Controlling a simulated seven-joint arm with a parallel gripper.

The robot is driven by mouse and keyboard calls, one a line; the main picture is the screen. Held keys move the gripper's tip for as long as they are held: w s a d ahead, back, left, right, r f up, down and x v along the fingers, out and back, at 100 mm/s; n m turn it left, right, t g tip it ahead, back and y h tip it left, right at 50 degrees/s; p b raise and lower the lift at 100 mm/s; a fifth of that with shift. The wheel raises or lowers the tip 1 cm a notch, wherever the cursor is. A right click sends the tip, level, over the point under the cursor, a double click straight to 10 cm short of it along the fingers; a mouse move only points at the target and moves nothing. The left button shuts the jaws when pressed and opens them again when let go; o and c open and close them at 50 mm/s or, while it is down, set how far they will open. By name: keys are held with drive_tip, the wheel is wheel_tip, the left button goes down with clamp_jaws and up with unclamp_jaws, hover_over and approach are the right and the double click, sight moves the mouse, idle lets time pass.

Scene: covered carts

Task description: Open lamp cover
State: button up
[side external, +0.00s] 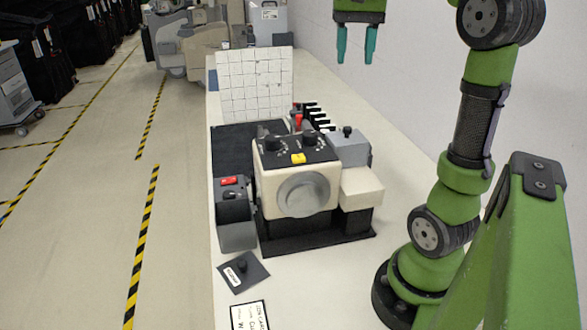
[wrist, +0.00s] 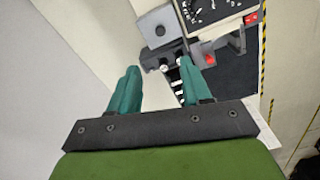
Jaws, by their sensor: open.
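My gripper (side external: 356,58) is open and empty, pointing down, high above the far end of the counter. Its two teal fingers also show in the wrist view (wrist: 158,68). The cream machine (side external: 268,190) with a round grey disc on its front stands below and nearer the side camera. A grey box (side external: 348,152) with a small black knob on top adjoins its right side, above a cream block (side external: 361,188). The grey box is also ahead of the fingers in the wrist view (wrist: 156,27). No label shows which part is the lamp cover.
A grey box with a red switch (side external: 236,213) stands left of the machine. A row of black and white pieces (side external: 316,118) and a white gridded panel (side external: 253,84) are behind it. A dark labelled plate (side external: 244,272) lies in front. The wall closes the right side.

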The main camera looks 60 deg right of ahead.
sight(348, 128)
wheel_tip(348, 128, down, 16)
drive_tip(key=shift+r, duration=0.1)
idle(0.4)
clamp_jaws()
